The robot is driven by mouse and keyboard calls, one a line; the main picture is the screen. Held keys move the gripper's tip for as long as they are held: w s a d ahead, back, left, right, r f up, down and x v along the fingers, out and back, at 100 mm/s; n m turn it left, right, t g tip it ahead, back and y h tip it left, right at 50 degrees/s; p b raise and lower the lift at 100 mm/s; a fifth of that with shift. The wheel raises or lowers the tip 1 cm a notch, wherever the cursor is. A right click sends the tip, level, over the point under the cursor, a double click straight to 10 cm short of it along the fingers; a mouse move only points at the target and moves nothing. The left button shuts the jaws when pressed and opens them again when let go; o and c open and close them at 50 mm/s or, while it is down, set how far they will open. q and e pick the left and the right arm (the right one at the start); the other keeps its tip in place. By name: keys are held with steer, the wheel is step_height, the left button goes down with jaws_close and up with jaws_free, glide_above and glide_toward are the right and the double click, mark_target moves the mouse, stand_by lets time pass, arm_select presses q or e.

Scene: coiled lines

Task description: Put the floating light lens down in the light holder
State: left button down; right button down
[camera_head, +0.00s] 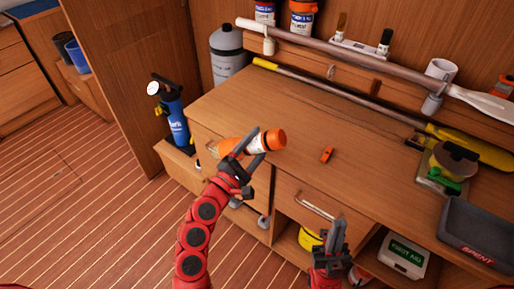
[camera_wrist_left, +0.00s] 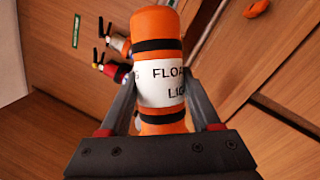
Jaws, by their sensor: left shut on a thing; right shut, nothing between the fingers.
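The floating light (camera_head: 232,147) is an orange cylinder with a white label and black bands. My left gripper (camera_head: 250,142) is shut around its labelled middle and holds it tilted, close to level, over the front left part of the bench. Its broad orange end points right; a pale part shows at its left end, and I cannot tell surely that it is the lens. In the left wrist view the label (camera_wrist_left: 162,85) sits between the fingers. My right gripper (camera_head: 336,238) is shut and empty, low before the bench front. I cannot make out the light holder with certainty.
The wooden bench top (camera_head: 300,110) is mostly clear. A small orange item (camera_head: 327,155) lies on it.

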mark_target(257, 136)
arm_select(q)
steer(key=n+t, duration=0.1)
steer(key=n, duration=0.1)
steer(key=r+n+t+y, duration=0.1)
steer(key=n, duration=0.2)
steer(key=r+n+t, duration=0.1)
steer(key=n, duration=0.1)
steer(key=shift+p, duration=0.3)
steer(key=n+y, duration=0.1)
steer(key=n, duration=0.1)
steer(key=r+n+t+y, duration=0.1)
steer(key=n, duration=0.2)
steer(key=n+t+y, duration=0.1)
steer(key=n+y, duration=0.1)
steer(key=n, duration=0.1)
steer(key=shift+r+p, duration=0.2)
steer(key=shift+p, duration=0.2)
steer(key=shift+n+y, duration=0.3)
steer(key=shift+n, duration=0.2)
